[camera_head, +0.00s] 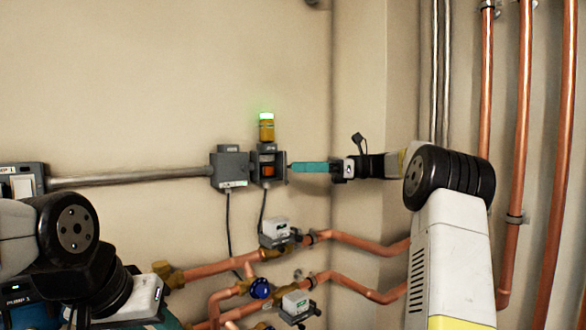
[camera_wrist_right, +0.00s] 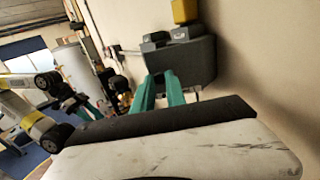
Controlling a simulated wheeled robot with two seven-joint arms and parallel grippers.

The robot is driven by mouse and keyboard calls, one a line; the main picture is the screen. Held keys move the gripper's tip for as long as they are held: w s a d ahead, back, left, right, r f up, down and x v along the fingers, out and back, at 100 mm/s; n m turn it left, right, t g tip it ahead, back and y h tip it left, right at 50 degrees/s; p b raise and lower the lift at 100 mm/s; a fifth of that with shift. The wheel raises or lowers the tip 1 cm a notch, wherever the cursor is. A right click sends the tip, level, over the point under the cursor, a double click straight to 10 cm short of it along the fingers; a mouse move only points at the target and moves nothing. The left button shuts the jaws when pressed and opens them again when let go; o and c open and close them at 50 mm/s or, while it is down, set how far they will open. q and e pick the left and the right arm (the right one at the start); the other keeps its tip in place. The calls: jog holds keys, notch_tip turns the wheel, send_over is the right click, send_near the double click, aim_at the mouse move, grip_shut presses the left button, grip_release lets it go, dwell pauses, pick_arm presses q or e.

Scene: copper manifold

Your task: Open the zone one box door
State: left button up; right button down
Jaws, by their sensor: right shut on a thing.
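The zone one box (camera_head: 268,165) is a small grey wall box under a yellow beacon with a green light. Its front is open in the head view, with an orange-red part (camera_head: 268,171) inside. Its dark grey door (camera_wrist_right: 195,62) shows as a broad panel in the wrist view and almost edge-on at the box's right side in the head view. My right gripper (camera_head: 290,167) comes in from the right, its teal fingers (camera_wrist_right: 160,82) shut at the door. The exact grip is too small to see. My left arm is at the lower left; its fingers are not clear.
A grey junction box (camera_head: 228,168) sits just left, joined to a horizontal conduit (camera_head: 130,177). Copper pipes with valves (camera_head: 260,288) run below. Vertical copper pipes (camera_head: 520,120) stand at the right. The wall above is bare.

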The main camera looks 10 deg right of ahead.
dwell(0.3)
jog(key=c, duration=1.3)
grip_release()
jog(key=shift+c, duration=0.2)
jog(key=d, duration=0.8)
jog(key=shift+s, duration=0.2)
